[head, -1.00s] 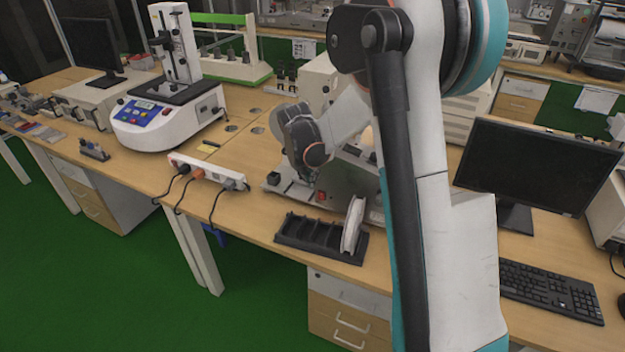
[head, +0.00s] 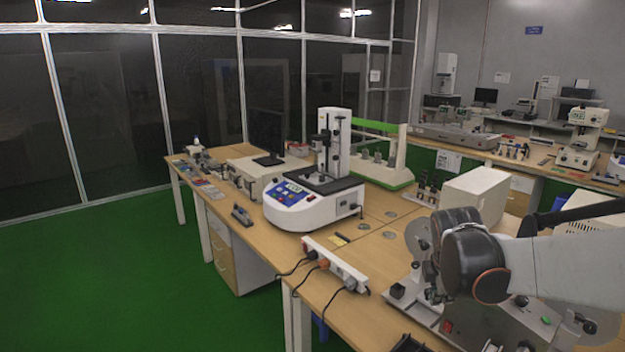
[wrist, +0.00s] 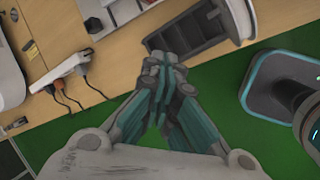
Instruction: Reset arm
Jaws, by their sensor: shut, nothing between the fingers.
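In the wrist view my gripper (wrist: 165,75) is shut and empty, its fingertips together. It is above the front edge of the wooden bench, with green floor below. Its tips overlap the near side of a black slotted rack (wrist: 190,28) in that picture; I cannot tell the height between them. In the head view my arm comes in from the right over the bench, and its dark wrist joint (head: 470,262) hides part of a reel machine. My fingers are not clear in the head view.
A white power strip (head: 335,264) with plugged cables lies along the bench edge. A white tester with a blue panel (head: 305,203) stands behind it. A reel machine (head: 480,325) sits under my arm. The green floor (head: 150,270) at left is clear.

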